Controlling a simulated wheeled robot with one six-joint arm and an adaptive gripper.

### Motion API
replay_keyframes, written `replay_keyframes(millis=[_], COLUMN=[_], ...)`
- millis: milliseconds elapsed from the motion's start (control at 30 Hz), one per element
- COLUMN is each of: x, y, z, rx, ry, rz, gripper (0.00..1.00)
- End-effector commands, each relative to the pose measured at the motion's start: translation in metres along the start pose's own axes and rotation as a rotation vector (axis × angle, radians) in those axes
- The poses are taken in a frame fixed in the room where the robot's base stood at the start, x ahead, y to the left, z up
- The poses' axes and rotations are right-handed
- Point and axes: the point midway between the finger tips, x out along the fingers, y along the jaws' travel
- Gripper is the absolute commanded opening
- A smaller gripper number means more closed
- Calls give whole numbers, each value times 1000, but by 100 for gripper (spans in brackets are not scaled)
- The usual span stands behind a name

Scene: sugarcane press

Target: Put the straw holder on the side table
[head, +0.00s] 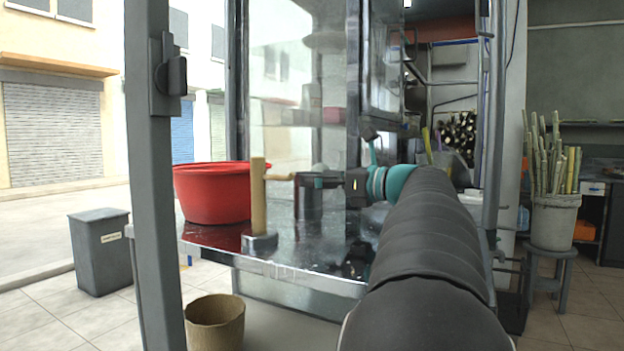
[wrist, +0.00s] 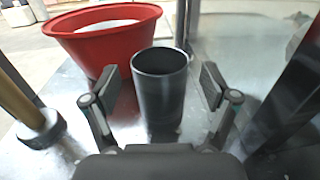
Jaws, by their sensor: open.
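The straw holder looks to be the dark grey, empty cup (wrist: 160,98) standing upright on the shiny metal counter (wrist: 75,165). In the head view the cup (head: 309,206) stands on the counter (head: 315,262), partly hidden by my gripper. My gripper (head: 302,180) is open, and in the wrist view its two fingers (wrist: 163,88) are on either side of the cup. A gap shows at each side, so it is not gripped. I cannot tell which surface is the side table.
A red tub (head: 212,193) stands left of the cup. A wooden post (head: 258,197) on a metal base rises at the counter's front. Glass panels stand behind. A stool (head: 552,262) at the right bears a bucket (head: 553,222) of canes. A bin (head: 101,252) is at the left.

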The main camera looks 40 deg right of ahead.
Motion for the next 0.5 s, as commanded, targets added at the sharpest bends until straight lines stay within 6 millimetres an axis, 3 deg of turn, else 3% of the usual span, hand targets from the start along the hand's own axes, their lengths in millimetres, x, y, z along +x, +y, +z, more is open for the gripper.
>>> replay_keyframes(millis=[300, 500], x=[-65, -91], y=[-1, 0], z=[0, 0], rx=[-1, 0], ry=[0, 0], rz=[-5, -3], gripper=[85, 85])
